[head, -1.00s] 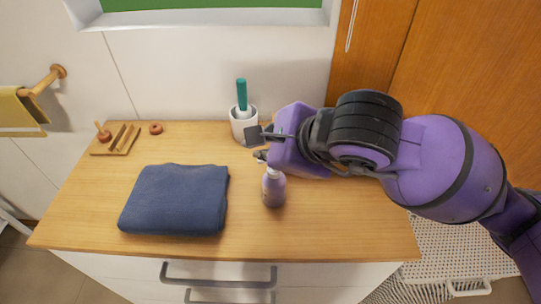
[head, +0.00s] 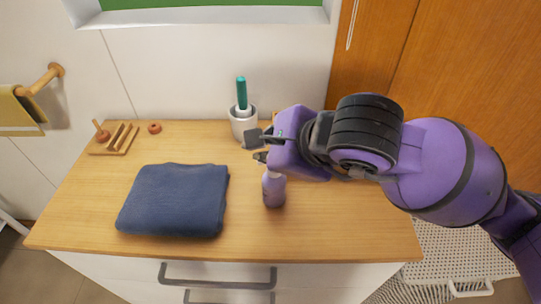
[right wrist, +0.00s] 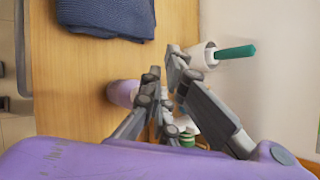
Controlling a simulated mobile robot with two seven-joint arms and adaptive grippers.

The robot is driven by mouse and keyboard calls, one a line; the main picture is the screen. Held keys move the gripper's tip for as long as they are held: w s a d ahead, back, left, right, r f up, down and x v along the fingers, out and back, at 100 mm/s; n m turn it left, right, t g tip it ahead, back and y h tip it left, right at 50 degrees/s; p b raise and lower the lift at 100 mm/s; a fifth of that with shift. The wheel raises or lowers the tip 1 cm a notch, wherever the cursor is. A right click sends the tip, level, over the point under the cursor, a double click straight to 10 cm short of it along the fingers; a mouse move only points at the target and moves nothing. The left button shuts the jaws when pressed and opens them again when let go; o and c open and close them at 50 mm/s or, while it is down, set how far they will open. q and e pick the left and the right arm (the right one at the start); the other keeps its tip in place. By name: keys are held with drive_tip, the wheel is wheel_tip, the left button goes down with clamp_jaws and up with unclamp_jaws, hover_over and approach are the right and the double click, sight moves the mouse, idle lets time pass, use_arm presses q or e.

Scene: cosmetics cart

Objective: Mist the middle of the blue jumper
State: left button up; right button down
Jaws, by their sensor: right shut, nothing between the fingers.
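The blue jumper (head: 174,200) lies folded on the left front of the wooden cart top; its edge also shows in the right wrist view (right wrist: 108,16). A purple spray bottle (head: 274,190) stands upright to the right of the jumper, apart from it. Its top is partly hidden by my right gripper (head: 256,148) in the head view; its body shows in the right wrist view (right wrist: 122,92). My right gripper is shut and empty, above and behind the bottle; I cannot tell whether it touches it. My left gripper is not in view.
A white cup (head: 243,124) with a teal-handled brush (head: 241,92) stands at the back. A wooden rack (head: 115,139) and a small ring (head: 154,128) lie back left. A partly hidden green-and-white item (right wrist: 187,138) shows beneath the gripper. Wood between jumper and bottle is clear.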

idle(0.8)
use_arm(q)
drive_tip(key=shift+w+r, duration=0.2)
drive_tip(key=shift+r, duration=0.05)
use_arm(e)
drive_tip(key=shift+r, duration=0.4)
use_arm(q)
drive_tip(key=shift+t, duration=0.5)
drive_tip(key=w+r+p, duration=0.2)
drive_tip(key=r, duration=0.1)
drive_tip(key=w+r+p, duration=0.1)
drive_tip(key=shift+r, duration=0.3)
use_arm(e)
wheel_tip(320, 180, up, 6)
idle(0.9)
